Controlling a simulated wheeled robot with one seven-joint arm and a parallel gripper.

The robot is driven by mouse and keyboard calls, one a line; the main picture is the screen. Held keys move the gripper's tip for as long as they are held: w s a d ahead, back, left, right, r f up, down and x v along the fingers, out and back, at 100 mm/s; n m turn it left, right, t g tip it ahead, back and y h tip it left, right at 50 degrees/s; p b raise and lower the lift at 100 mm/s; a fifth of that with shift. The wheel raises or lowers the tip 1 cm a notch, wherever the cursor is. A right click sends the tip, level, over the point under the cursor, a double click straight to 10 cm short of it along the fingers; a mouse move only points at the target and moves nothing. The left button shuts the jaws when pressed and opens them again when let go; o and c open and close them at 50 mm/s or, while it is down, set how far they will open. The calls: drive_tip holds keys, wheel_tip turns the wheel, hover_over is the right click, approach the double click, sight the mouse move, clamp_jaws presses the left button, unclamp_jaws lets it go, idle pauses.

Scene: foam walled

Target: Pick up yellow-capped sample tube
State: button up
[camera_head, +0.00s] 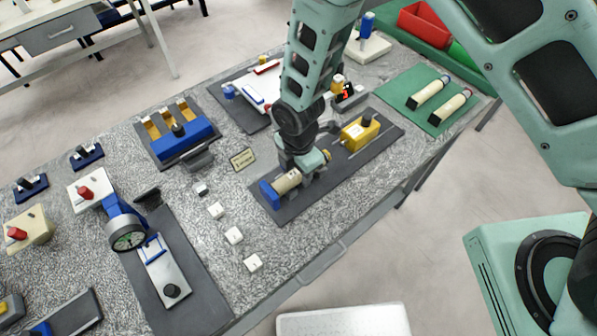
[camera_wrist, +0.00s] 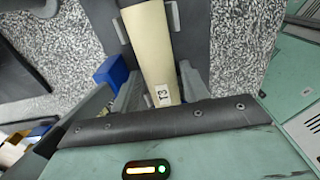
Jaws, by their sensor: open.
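A cream tube (camera_head: 287,182) lies on a dark grey base plate (camera_head: 277,212) near the table's front edge, with a blue block (camera_head: 269,194) at its left end. My gripper (camera_head: 298,171) is down at this tube, partly covering it. In the wrist view the tube (camera_wrist: 150,45) bears a label reading T3 and lies between the two open fingers of my gripper (camera_wrist: 158,88).
A yellow block (camera_head: 359,133) stands on the same plate, to the right. Two more cream tubes lie on a green mat (camera_head: 405,84) at the right. Several white cubes (camera_head: 234,235) and a dial gauge (camera_head: 128,236) are to the left.

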drive_tip(key=c, duration=0.9)
clamp_jaws()
drive_tip(key=shift+r, duration=0.15)
